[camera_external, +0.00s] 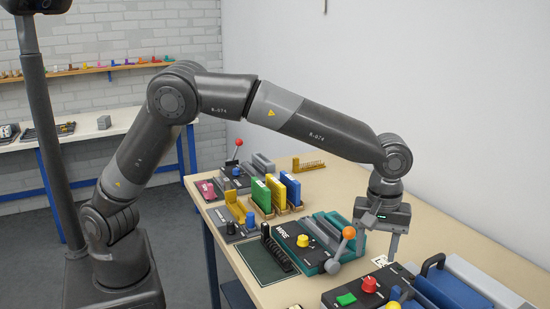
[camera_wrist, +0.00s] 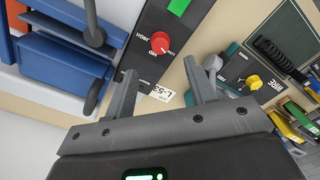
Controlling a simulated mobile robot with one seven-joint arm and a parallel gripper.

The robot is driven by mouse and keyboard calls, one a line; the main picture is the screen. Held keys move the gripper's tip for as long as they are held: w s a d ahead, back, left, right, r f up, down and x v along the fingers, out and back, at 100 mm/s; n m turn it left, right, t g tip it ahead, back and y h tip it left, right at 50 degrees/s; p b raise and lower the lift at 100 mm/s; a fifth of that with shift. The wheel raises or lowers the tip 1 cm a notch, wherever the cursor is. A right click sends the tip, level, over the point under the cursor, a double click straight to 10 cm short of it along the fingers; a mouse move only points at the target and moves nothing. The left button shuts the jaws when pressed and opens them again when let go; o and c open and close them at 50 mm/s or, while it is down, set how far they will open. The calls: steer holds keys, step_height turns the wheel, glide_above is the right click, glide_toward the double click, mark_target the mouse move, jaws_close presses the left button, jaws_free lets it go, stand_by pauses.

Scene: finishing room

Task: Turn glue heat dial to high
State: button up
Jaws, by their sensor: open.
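The dark control panel (camera_external: 333,299) is at the lower right of the external view, and it also shows in the wrist view (camera_wrist: 150,22). Its red dial (camera_external: 369,284) shows in the wrist view (camera_wrist: 160,43) beside small upside-down white lettering that seems to read HIGH and MID. I cannot tell surely which mark the dial points to. My gripper (camera_external: 378,246) is open and empty, pointing down, above the table and behind the panel. In the wrist view its fingertips (camera_wrist: 160,68) are spread just below the dial, apart from it.
A green button (camera_external: 346,299) sits on the panel. A blue machine with dark handles (camera_external: 450,289) stands right of it. Yellow and blue holders (camera_external: 290,188) stand farther back. Bare tabletop (camera_external: 420,220) lies behind.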

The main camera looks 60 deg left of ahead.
mark_target(370, 280)
step_height(370, 280, down, 8)
steer(key=shift+f, duration=0.2)
steer(key=c, duration=1)
